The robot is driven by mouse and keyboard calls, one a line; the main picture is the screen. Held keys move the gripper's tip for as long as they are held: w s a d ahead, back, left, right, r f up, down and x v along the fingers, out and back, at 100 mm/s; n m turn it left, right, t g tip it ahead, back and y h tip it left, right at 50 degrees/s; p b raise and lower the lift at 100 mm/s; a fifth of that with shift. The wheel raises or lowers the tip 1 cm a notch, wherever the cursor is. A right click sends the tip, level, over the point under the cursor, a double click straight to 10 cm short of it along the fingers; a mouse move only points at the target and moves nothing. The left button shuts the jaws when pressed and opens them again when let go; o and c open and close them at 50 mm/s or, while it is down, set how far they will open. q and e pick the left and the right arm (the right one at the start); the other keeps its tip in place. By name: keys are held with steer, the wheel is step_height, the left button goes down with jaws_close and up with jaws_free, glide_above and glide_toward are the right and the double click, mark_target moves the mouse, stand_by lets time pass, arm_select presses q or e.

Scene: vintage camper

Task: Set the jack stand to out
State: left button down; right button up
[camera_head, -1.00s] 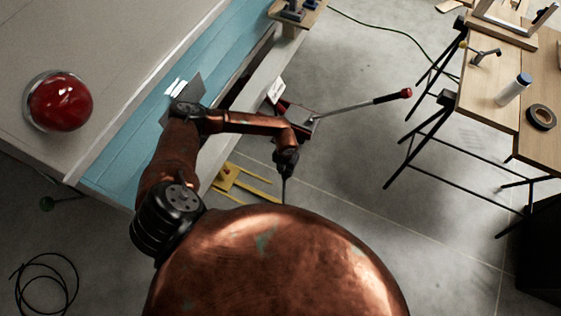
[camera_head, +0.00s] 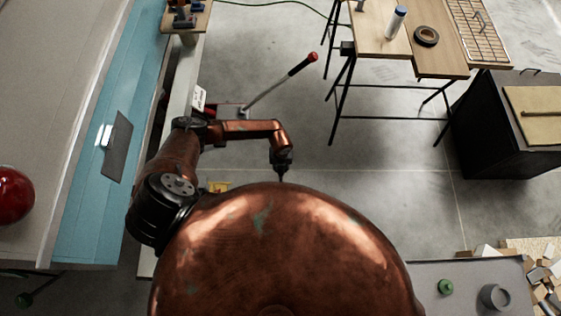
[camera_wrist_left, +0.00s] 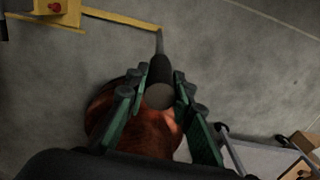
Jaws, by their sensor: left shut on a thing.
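The left gripper (camera_wrist_left: 160,100) is shut on a black cylindrical grip (camera_wrist_left: 160,70) with a thin metal rod at its far end. In the head view the left gripper (camera_head: 282,178) points down at the edge of my copper-coloured body. A yellow frame on the floor, probably the jack stand (camera_wrist_left: 122,19), lies beyond the rod's tip. I cannot tell whether the rod joins it. In the head view only a small piece of the yellow frame (camera_head: 218,187) shows; the rest is hidden by my body and arm. My right gripper is not in view.
A lever (camera_head: 280,85) with a red tip slants up from a floor jack beyond my arm. The blue camper side (camera_head: 85,190) is at left. A wooden work table (camera_head: 385,38) and a black cabinet (camera_head: 500,125) stand at right. Grey floor between is open.

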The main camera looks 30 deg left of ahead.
arm_select(q)
steer(key=shift+d, duration=0.25)
steer(key=c, duration=1.9)
jaws_free()
steer(key=shift+o, duration=1.2)
steer(key=shift+a, duration=0.15)
steer(key=shift+r, duration=0.1)
step_height(320, 180, up, 12)
steer(key=shift+w+f, duration=0.1)
